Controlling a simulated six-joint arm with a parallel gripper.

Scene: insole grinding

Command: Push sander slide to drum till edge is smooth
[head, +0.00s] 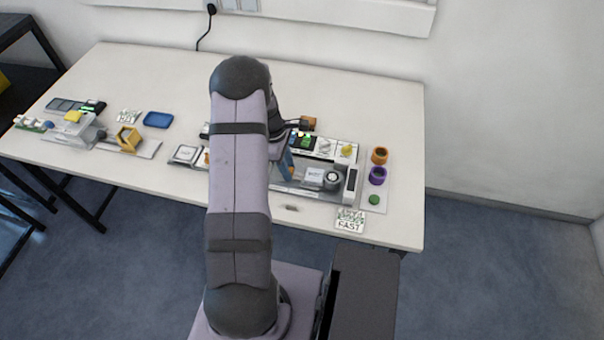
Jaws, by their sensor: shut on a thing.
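The sander (318,192) is a low grey and white unit on the right half of the table. A round dark drum (333,180) with a pale top stands on it, just left of a white upright block (350,185). A pale square block (313,176) sits close to the drum's left side. My gripper (284,163) is left of this block, mostly hidden behind my arm, shut on a narrow blue piece at the sander's left part. Its fingertips, the slide and the insole edge are too small or hidden to make out.
Orange (379,155) and purple (377,175) rings and a green button (374,199) lie right of the sander. A "FAST" card (350,221) is at the front edge. A second station (85,128) and a blue tray (158,119) are at left. The table's back is clear.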

